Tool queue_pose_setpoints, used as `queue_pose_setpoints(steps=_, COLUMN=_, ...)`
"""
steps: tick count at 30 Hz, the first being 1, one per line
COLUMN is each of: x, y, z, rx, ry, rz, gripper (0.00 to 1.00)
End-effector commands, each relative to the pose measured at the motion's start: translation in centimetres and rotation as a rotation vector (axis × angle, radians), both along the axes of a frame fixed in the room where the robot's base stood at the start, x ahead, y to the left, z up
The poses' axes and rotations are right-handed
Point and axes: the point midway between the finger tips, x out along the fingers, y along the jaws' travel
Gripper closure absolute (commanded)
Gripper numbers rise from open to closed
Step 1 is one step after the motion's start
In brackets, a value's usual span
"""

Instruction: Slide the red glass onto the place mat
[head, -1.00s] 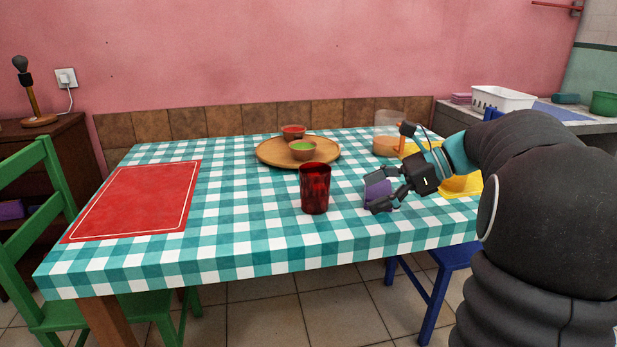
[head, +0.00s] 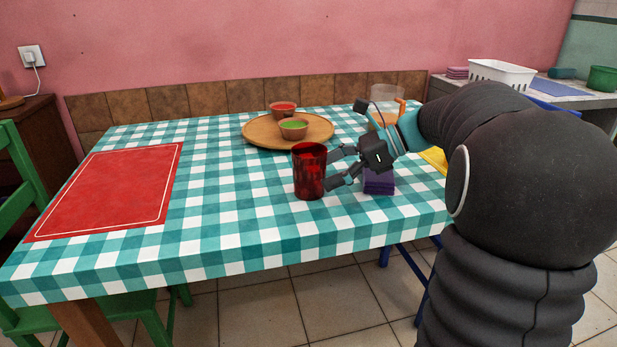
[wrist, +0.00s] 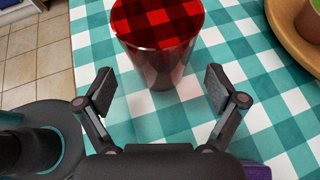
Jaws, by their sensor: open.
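The red glass (head: 309,172) stands upright on the checked tablecloth near the table's front edge. It also shows in the wrist view (wrist: 160,45), straight ahead of the fingertips. My gripper (head: 337,168) is just to the right of the glass, open, with its fingers pointing at it. The red place mat (head: 108,190) lies flat and empty on the left of the table.
A round wooden board (head: 262,138) with a red-filled bowl (head: 283,109) and a green-filled bowl (head: 293,129) is behind the glass. A purple block-like item (head: 379,181) sits below my gripper. The cloth between glass and mat is clear.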

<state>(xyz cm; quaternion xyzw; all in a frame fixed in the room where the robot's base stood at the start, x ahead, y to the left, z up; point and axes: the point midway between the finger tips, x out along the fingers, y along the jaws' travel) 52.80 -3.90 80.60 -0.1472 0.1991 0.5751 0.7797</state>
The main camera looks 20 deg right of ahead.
Motion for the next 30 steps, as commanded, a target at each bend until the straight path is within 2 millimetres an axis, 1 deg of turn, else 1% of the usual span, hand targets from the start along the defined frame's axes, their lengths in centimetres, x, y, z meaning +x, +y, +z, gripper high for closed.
queue_pose_setpoints(steps=3, x=0.3, y=1.2, z=-0.5, rx=0.002, ry=0.002, rz=0.002, gripper=0.06)
queue_pose_setpoints(steps=9, x=0.8, y=2.5, z=-1.2, rx=0.001, ry=0.001, rz=0.0, gripper=0.06)
queue_pose_setpoints(steps=15, x=0.9, y=2.9, z=-1.5, rx=0.0, ry=0.001, rz=0.0, gripper=0.06)
queue_pose_setpoints(steps=22, x=0.9, y=2.9, z=-1.5, rx=0.0, ry=0.001, rz=0.0, gripper=0.06)
queue_pose_setpoints(steps=23, x=0.9, y=2.9, z=-1.5, rx=0.0, ry=0.001, rz=0.0, gripper=0.13)
queue_pose_setpoints(steps=24, x=0.9, y=2.9, z=-1.5, rx=0.0, ry=0.001, rz=0.0, gripper=0.23)
queue_pose_setpoints(steps=26, x=0.9, y=2.9, z=-1.5, rx=0.0, ry=0.001, rz=0.0, gripper=0.38)
queue_pose_setpoints(steps=27, x=0.9, y=2.9, z=-1.5, rx=0.0, ry=0.001, rz=0.0, gripper=0.48)
queue_pose_setpoints(steps=28, x=0.9, y=2.9, z=-1.5, rx=0.0, ry=0.001, rz=0.0, gripper=0.5)
queue_pose_setpoints(steps=30, x=0.9, y=2.9, z=-1.5, rx=0.0, ry=0.001, rz=0.0, gripper=0.5)
